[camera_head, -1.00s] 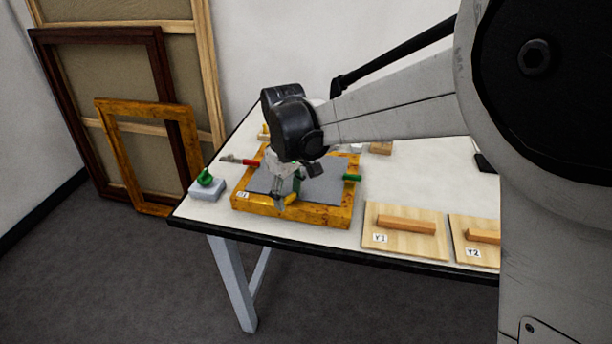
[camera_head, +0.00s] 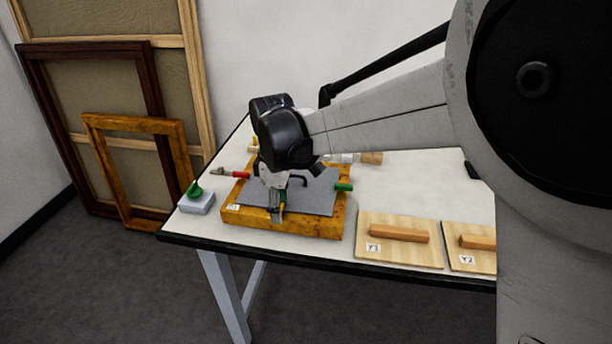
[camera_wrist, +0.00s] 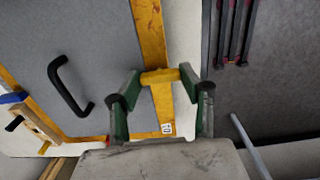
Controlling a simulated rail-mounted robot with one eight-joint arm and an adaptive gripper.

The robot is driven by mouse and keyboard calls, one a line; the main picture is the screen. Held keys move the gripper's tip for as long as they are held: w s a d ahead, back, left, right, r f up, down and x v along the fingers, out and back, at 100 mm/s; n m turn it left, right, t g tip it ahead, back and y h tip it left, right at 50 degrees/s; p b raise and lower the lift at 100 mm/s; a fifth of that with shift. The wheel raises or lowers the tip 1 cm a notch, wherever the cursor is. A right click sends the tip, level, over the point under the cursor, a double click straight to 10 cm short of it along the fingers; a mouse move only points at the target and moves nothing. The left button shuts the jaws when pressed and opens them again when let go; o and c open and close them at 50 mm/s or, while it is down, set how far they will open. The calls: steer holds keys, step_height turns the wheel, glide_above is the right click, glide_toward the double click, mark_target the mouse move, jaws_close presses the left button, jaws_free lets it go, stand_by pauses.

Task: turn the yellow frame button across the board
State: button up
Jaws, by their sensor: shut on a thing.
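The gilt frame (camera_head: 330,222) lies on the table with a grey board (camera_head: 318,200) inside it. My gripper (camera_head: 280,210) is over the frame's near rail, pointing down. In the wrist view my gripper (camera_wrist: 160,92) has its green-lined fingers on either side of the yellow frame button (camera_wrist: 160,76) and is shut on it. The button lies crosswise over the rail, its left end at the grey board's edge. A black handle (camera_wrist: 66,86) stands on the board. A small white tag (camera_wrist: 167,128) is on the rail. In the head view my gripper partly hides the button.
A green button (camera_head: 344,187) is at the frame's right side and a red-handled tool (camera_head: 236,174) at its left. A grey block with a green knob (camera_head: 195,197) stands at the table's left corner. Boards Y1 (camera_head: 400,253) and Y2 (camera_head: 468,262) lie to the right.

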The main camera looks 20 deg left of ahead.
steer(key=o, duration=1.2)
steer(key=shift+c, duration=0.2)
steer(key=shift+r, duration=0.15)
step_height(320, 180, up, 12)
steer(key=shift+s, duration=0.1)
